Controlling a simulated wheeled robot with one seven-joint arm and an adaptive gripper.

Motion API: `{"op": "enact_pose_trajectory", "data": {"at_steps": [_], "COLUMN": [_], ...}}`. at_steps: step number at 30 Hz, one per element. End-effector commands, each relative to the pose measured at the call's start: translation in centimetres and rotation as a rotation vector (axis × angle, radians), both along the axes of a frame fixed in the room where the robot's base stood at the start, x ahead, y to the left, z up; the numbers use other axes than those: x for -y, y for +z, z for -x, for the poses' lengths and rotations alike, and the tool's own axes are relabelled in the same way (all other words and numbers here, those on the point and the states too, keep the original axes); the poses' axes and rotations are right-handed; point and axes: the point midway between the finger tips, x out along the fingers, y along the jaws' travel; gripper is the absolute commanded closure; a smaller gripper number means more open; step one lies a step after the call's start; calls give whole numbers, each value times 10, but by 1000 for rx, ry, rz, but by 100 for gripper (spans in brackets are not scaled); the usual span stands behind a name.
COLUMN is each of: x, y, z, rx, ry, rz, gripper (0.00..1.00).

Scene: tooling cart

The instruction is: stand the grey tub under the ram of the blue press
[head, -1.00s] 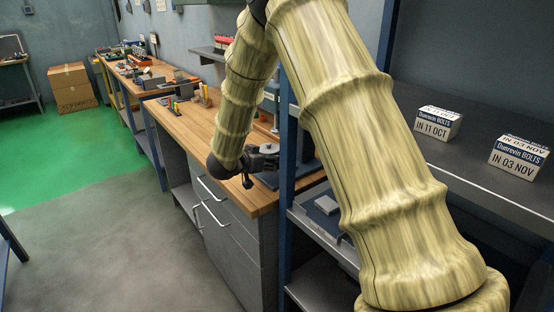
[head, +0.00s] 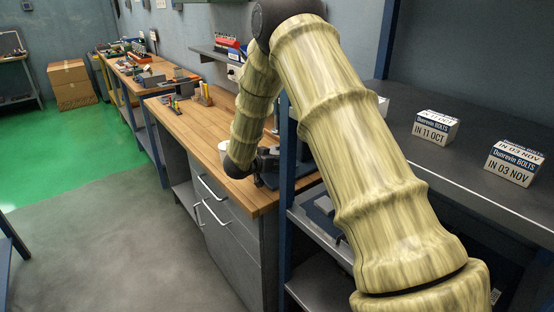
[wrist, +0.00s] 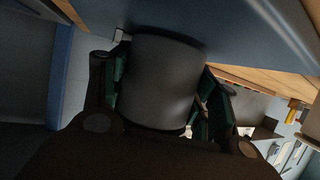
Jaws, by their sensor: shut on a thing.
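The grey tub (wrist: 163,75) fills the middle of the wrist view, between the two green-padded fingers of my gripper (wrist: 164,90). My gripper is shut on the tub's sides. In the head view my gripper (head: 266,158) is over the near right end of the wooden bench, partly behind a blue shelf post. I cannot make out the tub clearly there. A wide blue surface (wrist: 235,35) lies close beyond the tub in the wrist view. The ram is hidden, so I cannot tell whether the tub is under it.
A blue shelf post (head: 288,190) stands just right of my gripper. White bolt boxes (head: 436,127) sit on the dark shelf. A white round object (head: 224,150) is on the bench behind my wrist. Small tools (head: 172,102) lie further back. The bench (head: 200,125) between is mostly clear.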

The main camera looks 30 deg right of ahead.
Motion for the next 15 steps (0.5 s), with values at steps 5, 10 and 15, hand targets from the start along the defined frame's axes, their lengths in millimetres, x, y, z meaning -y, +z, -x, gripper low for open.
{"op": "enact_pose_trajectory", "data": {"at_steps": [5,10,15], "x": [0,0,0], "y": [-2,-3,-5], "z": [0,0,0], "rx": [2,1,1], "ry": [-1,0,0], "rz": [0,1,0], "gripper": [100,100,30]}}
